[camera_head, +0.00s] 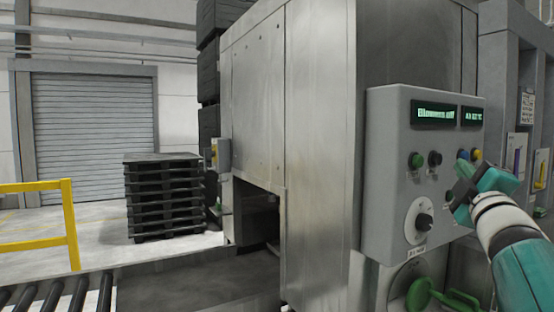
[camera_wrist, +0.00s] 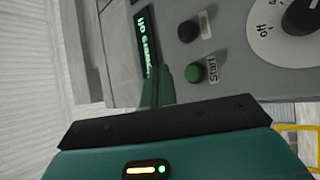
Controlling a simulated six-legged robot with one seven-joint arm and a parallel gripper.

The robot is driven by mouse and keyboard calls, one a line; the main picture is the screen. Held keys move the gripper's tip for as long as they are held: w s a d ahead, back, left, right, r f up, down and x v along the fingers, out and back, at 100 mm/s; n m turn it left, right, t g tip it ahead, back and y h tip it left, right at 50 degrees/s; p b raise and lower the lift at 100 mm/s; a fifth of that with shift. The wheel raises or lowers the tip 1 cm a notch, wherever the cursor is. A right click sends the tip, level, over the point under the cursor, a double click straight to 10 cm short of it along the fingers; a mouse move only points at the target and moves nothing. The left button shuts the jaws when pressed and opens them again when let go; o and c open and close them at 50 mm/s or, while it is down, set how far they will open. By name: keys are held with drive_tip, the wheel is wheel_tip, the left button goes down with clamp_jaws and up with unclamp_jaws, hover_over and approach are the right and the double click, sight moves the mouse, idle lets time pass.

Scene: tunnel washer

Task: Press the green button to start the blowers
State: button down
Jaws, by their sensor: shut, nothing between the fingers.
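The green button (camera_head: 415,160) is on the upper left of a grey control panel (camera_head: 385,200). In the wrist view the green button (camera_wrist: 194,73) has a "Start" label beside it. A black button (camera_head: 435,158) is just to its right; it also shows in the wrist view (camera_wrist: 188,31). The panel display (camera_head: 433,113) reads "Blowers off". My teal gripper (camera_head: 461,168) is shut and empty in front of the panel, right of the green button in the head view. In the wrist view my gripper (camera_wrist: 164,73) shows close to the green button, apart from it in the picture.
A rotary knob (camera_head: 424,222) sits below the buttons. Blue (camera_head: 462,154) and yellow (camera_head: 476,154) buttons are close behind my gripper. A green handle (camera_head: 450,298) is below the panel. Stacked black pallets (camera_head: 165,200) and a yellow rail (camera_head: 68,225) stand at left.

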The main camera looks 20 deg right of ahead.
sight(423, 158)
drive_tip(key=w, duration=0.6)
drive_tip(key=shift+a, duration=0.3)
idle(1.7)
drive_tip(key=shift+w, duration=0.4)
drive_tip(key=shift+w+a, duration=0.1)
drive_tip(key=shift+w, duration=0.45)
idle(0.7)
drive_tip(key=shift+s, duration=0.95)
drive_tip(key=shift+s+d, duration=0.15)
drive_tip(key=shift+s, duration=1.1)
drive_tip(key=shift+s+d, duration=0.15)
drive_tip(key=shift+s, duration=1.1)
